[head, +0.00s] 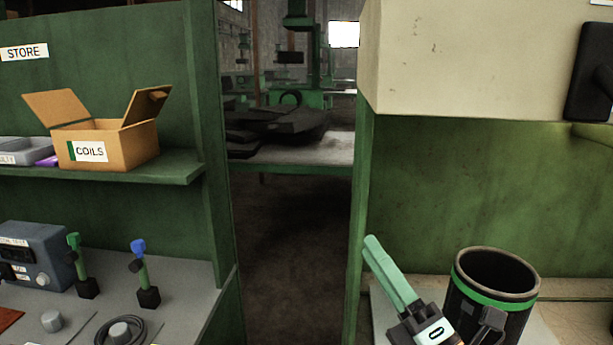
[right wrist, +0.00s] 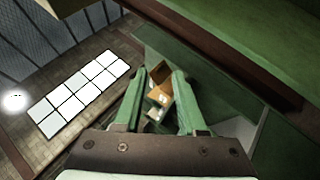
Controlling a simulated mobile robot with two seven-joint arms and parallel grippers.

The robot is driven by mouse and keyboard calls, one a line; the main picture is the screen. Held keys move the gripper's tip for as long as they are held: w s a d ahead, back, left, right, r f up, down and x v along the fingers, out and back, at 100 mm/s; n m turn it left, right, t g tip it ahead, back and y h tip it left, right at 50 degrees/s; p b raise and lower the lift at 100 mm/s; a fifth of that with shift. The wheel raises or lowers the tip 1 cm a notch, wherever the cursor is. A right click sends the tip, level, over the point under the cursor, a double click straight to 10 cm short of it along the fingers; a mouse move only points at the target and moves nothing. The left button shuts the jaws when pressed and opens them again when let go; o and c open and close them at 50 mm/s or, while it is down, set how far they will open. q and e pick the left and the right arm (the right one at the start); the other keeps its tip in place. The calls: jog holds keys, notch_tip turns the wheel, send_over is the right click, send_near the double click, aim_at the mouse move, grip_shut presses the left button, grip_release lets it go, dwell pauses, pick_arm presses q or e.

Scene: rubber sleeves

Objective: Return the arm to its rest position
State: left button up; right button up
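My right gripper (head: 378,243) is at the lower right of centre in the head view, with its green fingers pointing up and to the left. In the right wrist view, the two green fingers of the right gripper (right wrist: 160,76) stand apart. Nothing is held between them. They are in free air, and a cardboard box shows far behind the gap. My left gripper is not in view.
An open cardboard box (head: 108,146) labelled COILS sits on the green shelf (head: 150,173) at left. Below, the grey bench (head: 190,285) holds a grey control box (head: 38,257) and two small levers. A beige cabinet (head: 465,60) overhangs at right. A gap opens between the green walls.

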jog(key=s+d+f+m+g+h, duration=0.25)
jog(key=d+f+m+h, duration=0.3)
jog(key=f+m, duration=0.45)
jog(key=s+d+f+m+g+h, duration=0.1)
jog(key=d+f+m+g+h, duration=0.35)
jog(key=f+m+h, duration=0.55)
jog(key=s+d+f+m+g+y, duration=0.3)
jog(key=s+f+m+g, duration=0.55)
jog(key=s+f, duration=0.95)
jog(key=w+a+f+n+t+y+p, duration=0.1)
jog(key=w+a+f+t+y, duration=0.1)
jog(key=f, duration=0.7)
jog(key=shift+w+a+n+t, duration=0.4)
jog(key=shift+a+t, duration=0.65)
jog(key=shift+a, duration=0.85)
jog(key=shift+y, duration=0.25)
